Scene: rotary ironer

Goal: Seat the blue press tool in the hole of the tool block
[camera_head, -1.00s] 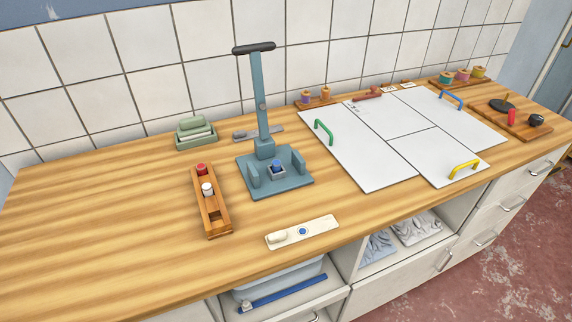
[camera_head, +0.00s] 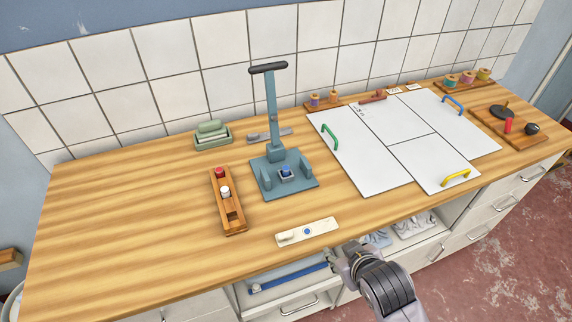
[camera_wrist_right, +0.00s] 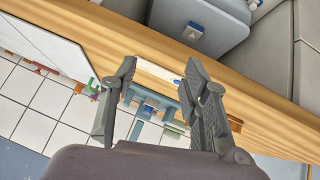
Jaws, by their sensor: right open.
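The blue press tool (camera_head: 286,169) sits in a small grey holder on the base of the teal press (camera_head: 302,185). It also shows small in the right wrist view (camera_wrist_right: 148,108). The wooden tool block (camera_head: 227,200) stands left of the press with a red-topped tool (camera_head: 219,172) and a white-topped tool (camera_head: 225,191) in it. Its front hole (camera_head: 233,216) looks empty. My right gripper (camera_head: 341,252) is in front of the counter's edge, apart from the press. In the right wrist view its fingers (camera_wrist_right: 161,62) are spread with nothing between them. My left gripper is not in view.
A white plate (camera_head: 320,229) with a blue dot lies in front of the press. White panels (camera_head: 365,165) with coloured handles lie to the right. The counter left of the tool block is clear. Open shelves are below the front edge.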

